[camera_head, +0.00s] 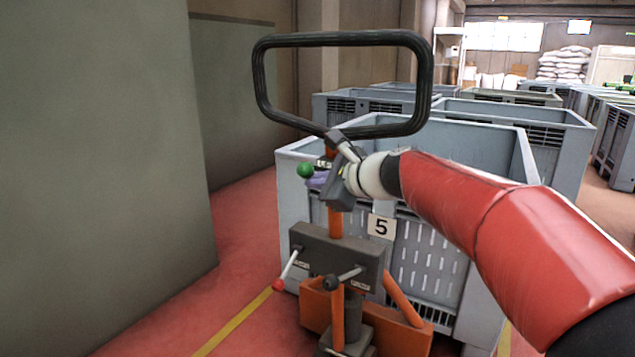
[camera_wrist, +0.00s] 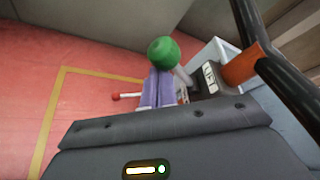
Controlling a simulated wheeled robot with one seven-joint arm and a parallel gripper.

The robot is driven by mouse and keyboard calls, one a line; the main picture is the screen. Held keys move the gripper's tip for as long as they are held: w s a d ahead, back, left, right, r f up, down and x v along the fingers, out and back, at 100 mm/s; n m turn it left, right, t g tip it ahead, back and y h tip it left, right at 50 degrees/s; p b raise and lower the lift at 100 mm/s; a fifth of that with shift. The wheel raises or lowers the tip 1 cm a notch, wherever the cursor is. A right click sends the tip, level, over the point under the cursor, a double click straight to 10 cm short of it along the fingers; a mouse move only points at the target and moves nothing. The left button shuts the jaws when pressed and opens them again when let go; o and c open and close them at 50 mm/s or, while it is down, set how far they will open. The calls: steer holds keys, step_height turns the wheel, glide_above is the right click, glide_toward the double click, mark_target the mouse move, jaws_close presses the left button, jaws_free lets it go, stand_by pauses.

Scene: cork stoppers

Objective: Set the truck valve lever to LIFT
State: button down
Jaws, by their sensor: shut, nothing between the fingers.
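The pallet truck (camera_head: 336,222) has a small lever with a green ball knob (camera_head: 304,170) on its column, below the black loop handle (camera_head: 262,85). In the wrist view the green knob (camera_wrist: 163,51) stands on a pale rod beside a plate reading LIFT (camera_wrist: 209,78). My gripper (camera_head: 316,181) is shut and empty, just below the knob in the head view. Its purple fingers (camera_wrist: 158,88) lie close beside the knob and rod; I cannot tell whether they touch. The fingers partly hide the lever's base, and the lever's exact setting is unclear.
A grey box on the truck carries a red-ball lever (camera_head: 278,285) and a black-ball lever (camera_head: 331,283). A grey crate marked 5 (camera_head: 405,255) stands directly behind. A grey wall panel (camera_head: 100,170) is at left. Red floor (camera_head: 240,320) with a yellow line is clear between.

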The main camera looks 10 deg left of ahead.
steer(key=shift+r, duration=0.2)
stand_by(0.3)
step_height(320, 180, down, 4)
steer(key=f+b, duration=0.1)
steer(key=b, duration=0.3)
steer(key=s+d+r, duration=0.3)
steer(key=d+r, duration=0.2)
steer(key=d, duration=0.3)
steer(key=shift+s+d+p, duration=0.35)
steer(key=shift+d+p, duration=0.05)
steer(key=shift+s, duration=0.1)
